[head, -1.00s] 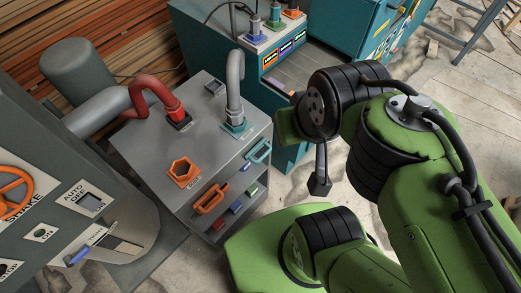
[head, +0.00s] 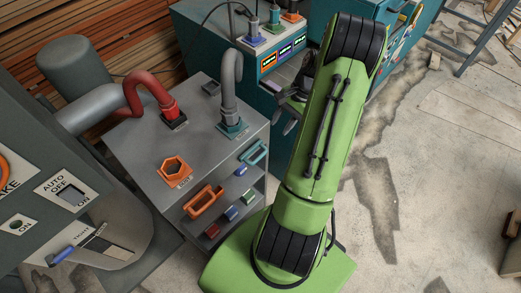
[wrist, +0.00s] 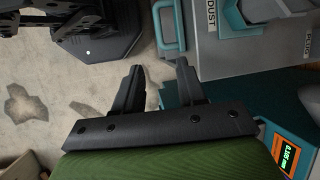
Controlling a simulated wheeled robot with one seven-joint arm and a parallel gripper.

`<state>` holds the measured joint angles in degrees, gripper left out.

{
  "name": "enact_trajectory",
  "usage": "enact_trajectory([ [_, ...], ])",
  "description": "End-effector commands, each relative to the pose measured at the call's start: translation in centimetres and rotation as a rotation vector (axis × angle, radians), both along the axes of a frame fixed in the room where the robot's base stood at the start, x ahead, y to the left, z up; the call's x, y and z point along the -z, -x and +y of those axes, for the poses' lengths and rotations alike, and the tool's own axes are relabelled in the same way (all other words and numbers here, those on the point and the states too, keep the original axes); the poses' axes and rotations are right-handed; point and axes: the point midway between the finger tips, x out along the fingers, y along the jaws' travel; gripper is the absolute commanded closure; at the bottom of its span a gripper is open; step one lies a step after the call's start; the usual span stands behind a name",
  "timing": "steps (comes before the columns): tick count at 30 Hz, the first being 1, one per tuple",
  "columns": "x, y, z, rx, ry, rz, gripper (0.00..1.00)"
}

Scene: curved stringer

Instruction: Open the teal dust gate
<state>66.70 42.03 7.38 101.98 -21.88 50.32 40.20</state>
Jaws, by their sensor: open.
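The teal dust gate shows as a teal loop handle (head: 255,153) on the right part of the grey cabinet's front, below a teal port with a grey hose. In the wrist view the teal handle (wrist: 161,30) is at the top centre, beside the "DUST" label. My gripper (head: 287,119) is to the right of the cabinet, partly hidden by my green arm. In the wrist view my gripper (wrist: 157,70) has its two dark fingers apart, with nothing between them. The fingertips point toward the handle's side and appear apart from it.
The grey cabinet (head: 150,140) also has an orange handle (head: 203,202), an orange port (head: 174,171) and a red hose (head: 165,102). Small coloured items sit on its shelves. A teal machine (head: 225,40) stands behind. Bare concrete floor (head: 430,170) lies to the right.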

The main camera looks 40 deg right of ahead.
Motion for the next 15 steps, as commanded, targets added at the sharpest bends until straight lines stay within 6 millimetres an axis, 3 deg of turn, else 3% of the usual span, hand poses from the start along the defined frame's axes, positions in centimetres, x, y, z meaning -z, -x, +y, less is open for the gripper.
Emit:
enact_trajectory([
  [1, 1.5, -0.2, 0.7, -0.003, -0.005, 0.003, 0.6],
  [9, 7.7, -1.2, 3.4, -0.004, -0.005, 0.003, 0.6],
  [15, 11.0, -1.7, 4.7, -0.004, -0.002, 0.002, 0.6],
])
